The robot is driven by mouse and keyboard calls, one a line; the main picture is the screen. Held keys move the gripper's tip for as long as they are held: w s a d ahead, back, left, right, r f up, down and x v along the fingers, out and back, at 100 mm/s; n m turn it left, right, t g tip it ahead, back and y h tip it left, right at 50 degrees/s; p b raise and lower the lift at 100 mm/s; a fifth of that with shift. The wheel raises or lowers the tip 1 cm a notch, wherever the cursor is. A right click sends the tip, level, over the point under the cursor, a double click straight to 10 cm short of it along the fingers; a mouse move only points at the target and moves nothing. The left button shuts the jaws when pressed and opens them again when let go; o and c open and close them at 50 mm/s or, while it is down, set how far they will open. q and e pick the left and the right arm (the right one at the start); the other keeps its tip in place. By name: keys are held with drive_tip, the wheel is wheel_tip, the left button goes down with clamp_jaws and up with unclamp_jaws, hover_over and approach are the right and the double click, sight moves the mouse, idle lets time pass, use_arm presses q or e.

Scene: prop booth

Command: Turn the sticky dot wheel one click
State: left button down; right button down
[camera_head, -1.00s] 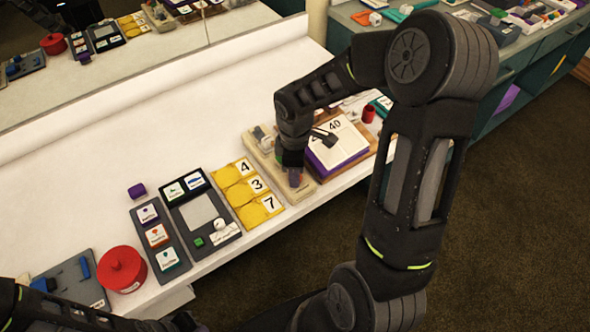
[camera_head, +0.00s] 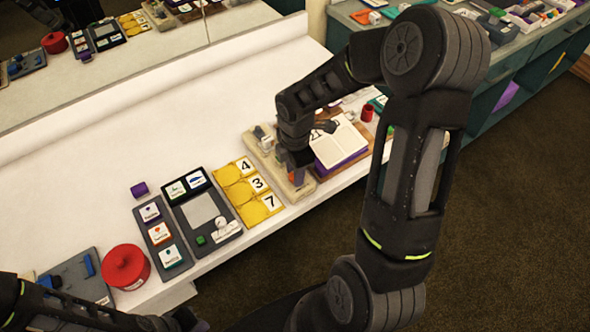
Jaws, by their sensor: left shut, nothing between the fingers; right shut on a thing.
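A beige board (camera_head: 262,152) with small parts on it lies near the front edge of the white counter. My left gripper (camera_head: 187,320) is low at the bottom edge, shut and empty, apart from the board and partly cut off by the frame.
A flip book (camera_head: 338,146) stands right of the board, close to my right wrist. Yellow number cards (camera_head: 240,186), a dark grey tray (camera_head: 184,217) and a red pot (camera_head: 125,266) lie to the left. The counter behind is clear.

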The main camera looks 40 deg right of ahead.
drive_tip(key=c, duration=1.1)
unclamp_jaws()
drive_tip(key=shift+o, duration=0.2)
wheel_tip(320, 180, up, 8)
drive_tip(key=shift+f+b, duration=0.1)
drive_tip(key=shift+b, duration=0.2)
